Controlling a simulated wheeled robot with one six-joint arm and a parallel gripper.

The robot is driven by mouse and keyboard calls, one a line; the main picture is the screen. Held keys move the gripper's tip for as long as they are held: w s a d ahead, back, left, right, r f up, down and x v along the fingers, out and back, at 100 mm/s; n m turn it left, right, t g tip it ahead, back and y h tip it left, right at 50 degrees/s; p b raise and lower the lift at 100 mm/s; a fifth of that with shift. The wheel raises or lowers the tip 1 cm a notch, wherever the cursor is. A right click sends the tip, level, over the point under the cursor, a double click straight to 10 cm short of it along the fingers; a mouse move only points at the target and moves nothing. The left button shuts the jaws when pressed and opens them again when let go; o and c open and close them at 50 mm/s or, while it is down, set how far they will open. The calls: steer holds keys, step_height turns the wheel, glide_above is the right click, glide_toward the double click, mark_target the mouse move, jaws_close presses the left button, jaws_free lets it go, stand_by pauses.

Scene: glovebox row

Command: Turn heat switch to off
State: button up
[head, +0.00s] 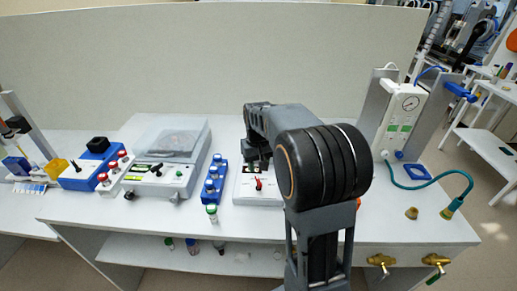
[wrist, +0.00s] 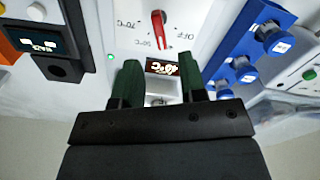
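The heat switch is a red lever knob (wrist: 158,30) on a white panel (wrist: 195,18). The panel bears an upside-down OFF label to the right of the knob and temperature labels to the left and below. The knob stands roughly vertical in the wrist view; I cannot tell which label it points to. It also shows in the head view (head: 258,184). A lit red display (wrist: 165,68) sits below it. My gripper (wrist: 160,78) is open and empty, its dark green fingers apart on either side of the display, not touching the knob. My arm hides part of the device in the head view.
A blue rack with vials (head: 213,185) stands just left of the heater. A white instrument with a clear lid (head: 170,145) is further left. A gauge unit (head: 400,115) with a teal hose stands at the right. Bench space behind the heater is clear.

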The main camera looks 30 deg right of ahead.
step_height(320, 180, up, 8)
steer(key=shift+f, duration=0.15)
stand_by(0.6)
steer(key=s+a+f+n+t, duration=0.1)
steer(key=s+a+f+t, duration=0.15)
steer(key=s+a, duration=0.4)
steer(key=s+a+f+t, duration=0.2)
steer(key=s+a+f, duration=0.1)
steer(key=s, duration=0.7)
step_height(320, 180, up, 5)
steer(key=m+g+p, duration=0.1)
steer(key=g+p, duration=0.4)
steer(key=p, duration=0.1)
glide_above(258, 180)
steer(key=shift+t, duration=0.25)
step_height(258, 180, down, 13)
steer(key=shift+d+f+p, duration=0.1)
steer(key=shift+f+p, duration=0.1)
steer(key=shift+p, duration=0.3)
